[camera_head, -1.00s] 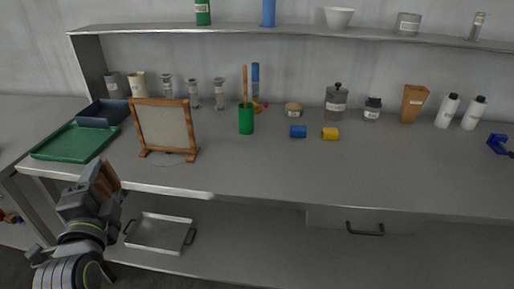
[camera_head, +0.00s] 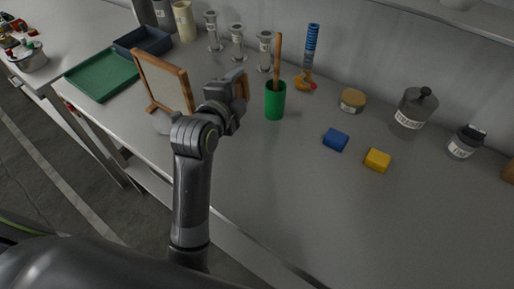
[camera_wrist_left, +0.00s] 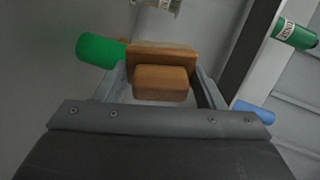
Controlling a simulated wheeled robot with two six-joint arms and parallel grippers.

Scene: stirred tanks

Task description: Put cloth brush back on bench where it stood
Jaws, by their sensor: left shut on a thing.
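The cloth brush, a brown wooden block, shows in the left wrist view (camera_wrist_left: 162,82) between the fingers of my left gripper (camera_wrist_left: 160,88). The gripper is shut on the brush. Whether the brush touches the bench is hidden. My right gripper is not in view.
The framed board (camera_head: 163,80) stands close on the left, the green cup (camera_head: 275,104) with a wooden handle close on the right. A blue block (camera_head: 336,139) and a yellow block (camera_head: 377,160) lie farther right. The bench front is clear.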

